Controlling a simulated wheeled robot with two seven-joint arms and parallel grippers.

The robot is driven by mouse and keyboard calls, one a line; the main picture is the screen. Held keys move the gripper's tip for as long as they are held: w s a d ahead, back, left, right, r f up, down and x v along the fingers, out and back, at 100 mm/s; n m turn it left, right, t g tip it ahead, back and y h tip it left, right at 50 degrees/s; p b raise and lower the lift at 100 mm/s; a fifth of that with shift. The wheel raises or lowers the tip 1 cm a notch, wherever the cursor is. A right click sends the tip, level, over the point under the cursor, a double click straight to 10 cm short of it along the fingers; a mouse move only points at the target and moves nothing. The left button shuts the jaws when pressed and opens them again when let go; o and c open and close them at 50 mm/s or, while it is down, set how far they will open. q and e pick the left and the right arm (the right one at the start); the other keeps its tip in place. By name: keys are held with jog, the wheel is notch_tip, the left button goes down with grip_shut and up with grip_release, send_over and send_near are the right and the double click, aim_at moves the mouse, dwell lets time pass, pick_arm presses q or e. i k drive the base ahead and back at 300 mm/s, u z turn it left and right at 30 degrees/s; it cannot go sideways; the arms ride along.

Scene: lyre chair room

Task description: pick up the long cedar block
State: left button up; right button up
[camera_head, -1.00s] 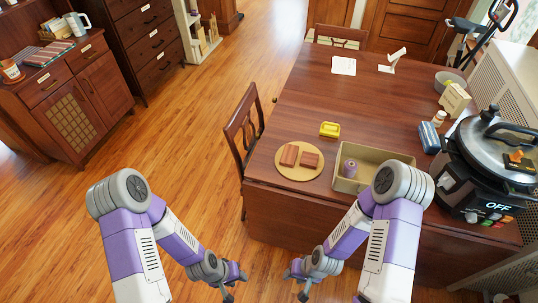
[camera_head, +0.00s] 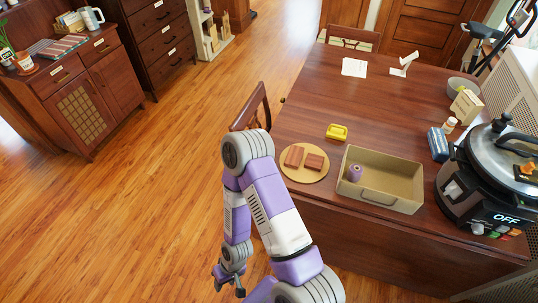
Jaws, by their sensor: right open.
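Two reddish-brown wooden blocks lie side by side on a round tan board (camera_head: 304,177) near the table's left front edge. The left block (camera_head: 294,156) is turned more upright in the picture and the right block (camera_head: 314,162) lies more crosswise. I cannot tell clearly which is longer. My right gripper (camera_head: 229,288) is open and empty, low over the floor, left of the table and well apart from the blocks. My left gripper is out of view.
An open tan bin (camera_head: 405,184) holding a purple object (camera_head: 354,173) stands right of the board. A yellow item (camera_head: 337,132) lies behind the board. A large cooker (camera_head: 490,185) fills the table's right side. A chair (camera_head: 250,108) stands at the left edge. The table's middle is clear.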

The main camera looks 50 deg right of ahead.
aim_at(294, 159)
jog(key=i, duration=2.55)
jog(key=z, duration=4)
